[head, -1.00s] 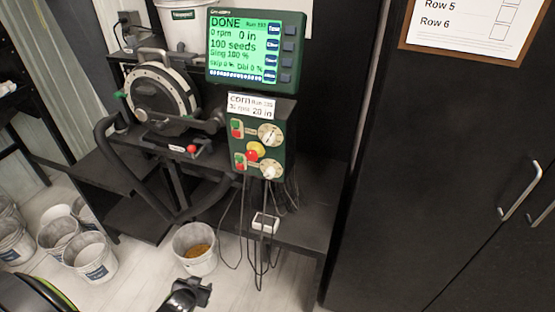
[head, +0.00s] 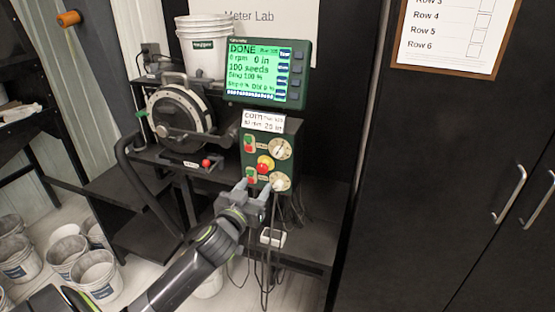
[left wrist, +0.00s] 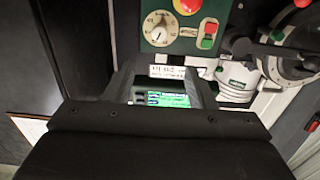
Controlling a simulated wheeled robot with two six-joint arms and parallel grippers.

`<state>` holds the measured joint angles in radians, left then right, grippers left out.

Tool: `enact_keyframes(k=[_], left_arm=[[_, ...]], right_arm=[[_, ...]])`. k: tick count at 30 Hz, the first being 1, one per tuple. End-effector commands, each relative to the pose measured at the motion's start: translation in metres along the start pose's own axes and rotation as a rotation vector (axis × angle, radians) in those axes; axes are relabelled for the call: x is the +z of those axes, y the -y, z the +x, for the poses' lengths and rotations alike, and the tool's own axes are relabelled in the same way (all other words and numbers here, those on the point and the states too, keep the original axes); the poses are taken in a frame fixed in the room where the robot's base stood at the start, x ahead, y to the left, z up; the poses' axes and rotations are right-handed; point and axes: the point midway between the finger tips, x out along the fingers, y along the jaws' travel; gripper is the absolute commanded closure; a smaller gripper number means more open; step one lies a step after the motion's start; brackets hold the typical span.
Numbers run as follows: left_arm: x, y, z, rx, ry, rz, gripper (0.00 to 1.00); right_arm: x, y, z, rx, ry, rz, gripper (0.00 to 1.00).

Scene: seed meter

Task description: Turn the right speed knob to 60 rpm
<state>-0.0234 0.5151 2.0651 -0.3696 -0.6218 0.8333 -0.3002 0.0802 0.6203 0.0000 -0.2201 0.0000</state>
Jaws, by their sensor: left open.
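The dark green control box (head: 264,172) carries two round pale dials with knobs. The upper knob (head: 280,149) and the lower knob (head: 281,182) sit on its right side, and their settings are too small to read. My left gripper (head: 254,188) is open and empty in front of the box's lower part, just left of the lower knob; I cannot tell whether it touches. In the left wrist view, which is upside down, the upper knob (left wrist: 160,28) shows beyond the fingers (left wrist: 163,82); the lower knob is out of view. My right gripper is not in view.
A red button on yellow (head: 265,163) and green and red buttons sit beside the knobs. The monitor (head: 266,75) above reads DONE, 0 rpm, 100 seeds. A round seed meter (head: 181,117) stands left. Cables hang below the box; several buckets (head: 97,272) stand on the floor.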

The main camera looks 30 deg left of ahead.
Motion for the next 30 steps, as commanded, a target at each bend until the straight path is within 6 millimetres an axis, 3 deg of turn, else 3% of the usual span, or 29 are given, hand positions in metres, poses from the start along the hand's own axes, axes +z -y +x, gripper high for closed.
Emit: enact_keyframes(k=[18,30], left_arm=[[-0.002,0.0,0.098,0.0,0.001,0.0,0.5],[0.0,0.0,0.148,0.0,0.001,0.001,0.5]], right_arm=[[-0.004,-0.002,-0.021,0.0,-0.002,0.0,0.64],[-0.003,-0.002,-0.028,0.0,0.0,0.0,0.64]])
